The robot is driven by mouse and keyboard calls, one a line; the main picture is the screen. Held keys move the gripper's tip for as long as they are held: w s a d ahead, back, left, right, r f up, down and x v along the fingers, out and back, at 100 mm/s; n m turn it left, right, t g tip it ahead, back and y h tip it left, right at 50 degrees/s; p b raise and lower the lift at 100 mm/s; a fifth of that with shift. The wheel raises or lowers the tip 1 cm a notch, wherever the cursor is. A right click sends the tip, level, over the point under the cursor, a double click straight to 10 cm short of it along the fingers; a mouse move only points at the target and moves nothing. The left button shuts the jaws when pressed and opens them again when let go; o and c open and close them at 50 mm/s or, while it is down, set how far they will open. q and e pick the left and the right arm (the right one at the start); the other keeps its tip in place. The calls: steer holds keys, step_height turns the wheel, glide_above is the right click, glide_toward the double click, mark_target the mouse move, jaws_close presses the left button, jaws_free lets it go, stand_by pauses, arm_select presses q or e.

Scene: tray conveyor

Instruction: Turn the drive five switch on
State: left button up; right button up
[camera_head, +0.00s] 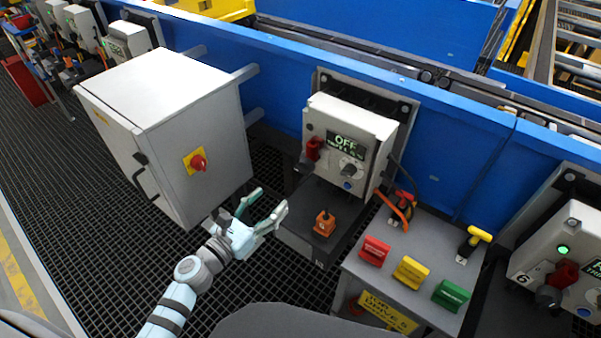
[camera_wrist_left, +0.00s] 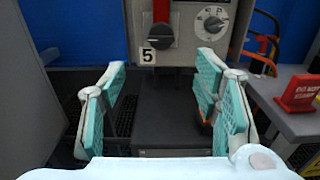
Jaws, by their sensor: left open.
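The drive five box (camera_head: 325,117) is a light grey cabinet on the blue conveyor side, and its display (camera_head: 347,145) reads OFF. In the left wrist view the number 5 label (camera_wrist_left: 148,57) sits beside a black rotary switch handle (camera_wrist_left: 161,36) with a red part (camera_wrist_left: 161,11) above it. A white dial (camera_wrist_left: 212,22) is to the right. My left gripper (camera_head: 270,203) is open and empty, in front of and below the box, apart from the switch. Its open fingers (camera_wrist_left: 160,85) frame the space below the switch. My right gripper is not in view.
A large grey cabinet (camera_head: 165,120) with a red knob stands left of my left gripper. A dark pedestal (camera_head: 320,195) with an orange item is below the box. A grey table (camera_head: 405,240) with red, yellow and green blocks is right. Box six (camera_head: 560,235) is further right.

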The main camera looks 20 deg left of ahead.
mark_target(301, 172)
arm_select(q)
steer(key=x, duration=1.3)
steer(key=shift+b, duration=0.4)
steer(key=c, duration=1.1)
